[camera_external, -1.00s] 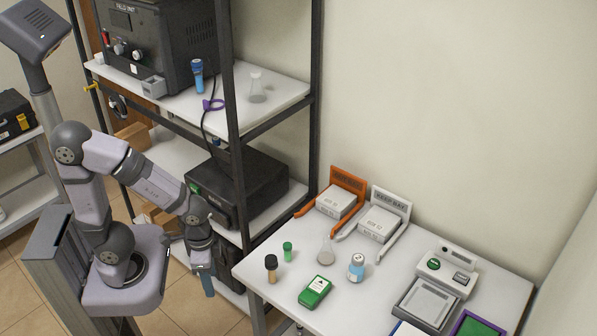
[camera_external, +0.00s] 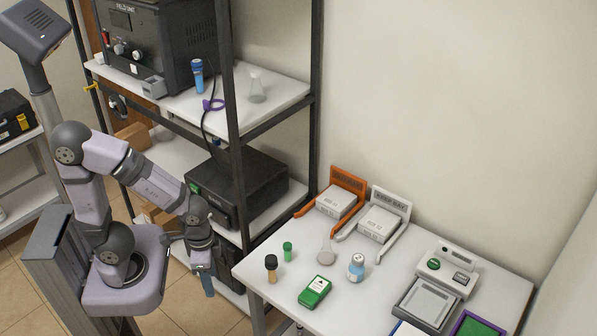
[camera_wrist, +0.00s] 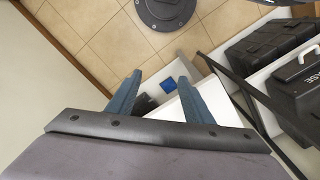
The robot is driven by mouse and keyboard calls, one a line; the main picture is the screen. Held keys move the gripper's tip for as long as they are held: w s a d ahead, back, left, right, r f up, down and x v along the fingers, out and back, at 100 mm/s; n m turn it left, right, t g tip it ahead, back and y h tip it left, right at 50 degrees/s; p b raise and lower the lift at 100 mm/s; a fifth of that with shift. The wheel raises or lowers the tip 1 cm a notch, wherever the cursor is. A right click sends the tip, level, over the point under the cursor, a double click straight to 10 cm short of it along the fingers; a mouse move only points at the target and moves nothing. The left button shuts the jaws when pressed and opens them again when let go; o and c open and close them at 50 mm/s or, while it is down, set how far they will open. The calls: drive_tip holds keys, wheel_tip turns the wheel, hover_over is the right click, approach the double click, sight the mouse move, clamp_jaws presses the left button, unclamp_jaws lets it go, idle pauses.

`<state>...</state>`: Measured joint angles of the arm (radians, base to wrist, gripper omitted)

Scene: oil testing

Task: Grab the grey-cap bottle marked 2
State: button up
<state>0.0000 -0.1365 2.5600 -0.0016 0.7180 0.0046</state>
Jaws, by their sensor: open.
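A small bottle with a light grey cap and a blue band (camera_external: 356,267) stands upright on the white table in the external view. Its marking is too small to read. My gripper (camera_external: 207,282) hangs low beside the shelf rack, left of the table and well apart from the bottle. In the wrist view my gripper (camera_wrist: 157,80) shows two blue fingers spread apart with nothing between them. The bottle does not show in the wrist view.
Orange (camera_external: 347,182) and white (camera_external: 390,205) trays stand behind. The rack's dark post (camera_external: 232,120) rises left of the table (camera_external: 290,232).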

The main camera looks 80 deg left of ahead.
drive_tip(key=shift+o, duration=0.9)
drive_tip(key=n+t+y, duration=0.1)
drive_tip(key=t, duration=1.1)
approach(357, 268)
drive_tip(key=w+a+f, duration=0.1)
drive_tip(key=a+f, duration=0.1)
drive_tip(key=shift+w+a+t, duration=0.15)
drive_tip(key=shift+w+t, duration=0.5)
drive_tip(key=shift+t, duration=0.15)
drive_tip(key=shift+w, duration=0.1)
